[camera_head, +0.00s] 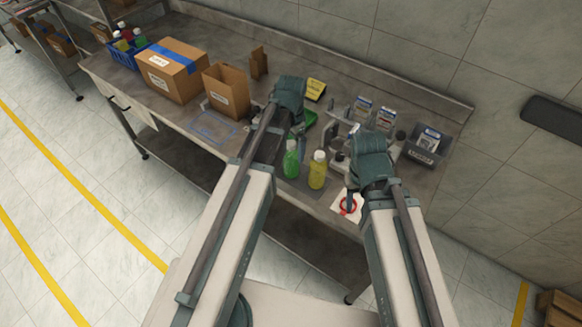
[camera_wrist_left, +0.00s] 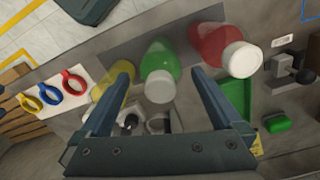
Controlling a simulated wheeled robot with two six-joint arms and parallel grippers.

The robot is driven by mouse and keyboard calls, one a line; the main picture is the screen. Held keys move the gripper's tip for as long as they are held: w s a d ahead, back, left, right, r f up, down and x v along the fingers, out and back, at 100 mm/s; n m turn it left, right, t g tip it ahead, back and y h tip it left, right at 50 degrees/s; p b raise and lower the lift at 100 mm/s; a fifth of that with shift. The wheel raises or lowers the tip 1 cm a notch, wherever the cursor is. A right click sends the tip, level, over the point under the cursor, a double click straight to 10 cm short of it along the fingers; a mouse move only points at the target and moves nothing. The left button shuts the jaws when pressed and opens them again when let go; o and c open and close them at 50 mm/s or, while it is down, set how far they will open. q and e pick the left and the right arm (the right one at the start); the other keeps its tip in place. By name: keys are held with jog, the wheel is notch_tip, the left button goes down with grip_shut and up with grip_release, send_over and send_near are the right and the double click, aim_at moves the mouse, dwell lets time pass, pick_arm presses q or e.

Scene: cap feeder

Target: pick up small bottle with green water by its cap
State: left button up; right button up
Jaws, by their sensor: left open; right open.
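The green-water bottle (camera_head: 291,162) stands at the front of the bench, just left of the yellow-water bottle (camera_head: 317,171). In the left wrist view the green bottle (camera_wrist_left: 158,57) shows its white cap (camera_wrist_left: 160,86) between the spread fingers of my left gripper (camera_wrist_left: 161,76). The fingers are open, with visible gaps on both sides. Contact with the cap is not visible. The red-water bottle (camera_wrist_left: 218,43) and yellow bottle (camera_wrist_left: 113,80) flank it; the red one is hidden in the head view. My right gripper (camera_head: 352,192) is open near the red ring, largely hidden by its wrist.
A white card with colored rings (camera_head: 346,206) lies at the front edge. A grey bin (camera_head: 428,144) stands at the right end. Cardboard boxes (camera_head: 171,71) and a blue crate (camera_head: 126,50) are on the left. A green tray (camera_wrist_left: 237,93) sits close to the left gripper.

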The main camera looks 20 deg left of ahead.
pick_arm(q)
notch_tip(320, 180, down, 3)
jog(key=shift+r+b, duration=0.15)
jog(key=shift+b, duration=0.7)
pick_arm(e)
notch_tip(320, 180, down, 2)
jog(key=shift+f, duration=0.25)
pick_arm(q)
jog(key=shift+r, duration=0.1)
grip_shut()
